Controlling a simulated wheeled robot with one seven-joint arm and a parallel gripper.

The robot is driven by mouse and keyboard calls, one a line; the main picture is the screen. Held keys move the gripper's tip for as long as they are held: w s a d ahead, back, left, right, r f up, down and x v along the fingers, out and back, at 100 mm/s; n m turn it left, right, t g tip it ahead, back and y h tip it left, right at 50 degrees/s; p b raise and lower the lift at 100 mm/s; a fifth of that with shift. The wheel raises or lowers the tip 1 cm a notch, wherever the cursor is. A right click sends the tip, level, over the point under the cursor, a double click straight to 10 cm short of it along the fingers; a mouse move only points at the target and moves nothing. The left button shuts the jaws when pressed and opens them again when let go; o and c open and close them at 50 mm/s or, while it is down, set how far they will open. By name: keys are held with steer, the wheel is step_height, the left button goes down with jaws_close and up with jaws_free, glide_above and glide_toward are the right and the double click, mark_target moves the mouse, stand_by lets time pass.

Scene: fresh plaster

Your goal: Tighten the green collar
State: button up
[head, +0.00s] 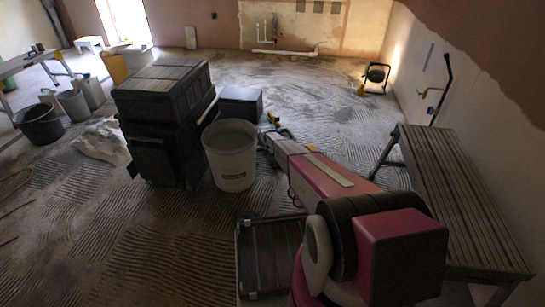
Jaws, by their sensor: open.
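I cannot make out a green collar for certain. My pink and grey arm reaches away from the lower right toward the middle of the room. My gripper (268,141) is at its far end, small in the view, just right of the white bucket (231,160). It is open, well to the left of the pipe, and I see nothing held in it.
A slatted bench (465,200) stands along the right wall. Stacked black cases (165,120) stand left of the bucket, with a dark box (240,104) behind. A work lamp (376,76) stands at the back right. Buckets (40,124) stand at left. The ridged floor behind is mostly clear.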

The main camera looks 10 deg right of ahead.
step_height(320, 180, up, 11)
steer(key=a, duration=0.1)
steer(key=shift+s+a+f, duration=0.15)
steer(key=shift+a+f, duration=0.05)
stand_by(0.5)
steer(key=s+r+m, duration=0.7)
steer(key=s+r, duration=0.4)
steer(key=s, duration=0.8)
steer(key=s+d+r+m+y, duration=0.1)
steer(key=s+r+m, duration=0.6)
steer(key=s, duration=1.2)
steer(key=s+d+r+m, duration=0.1)
steer(key=s+r+m, duration=0.5)
steer(key=s+r, duration=0.9)
steer(key=s, duration=0.3)
steer(key=shift+s+r+m+y, duration=0.25)
steer(key=shift+s+m+y, duration=0.05)
steer(key=shift+s+m, duration=0.1)
steer(key=shift+a, duration=0.1)
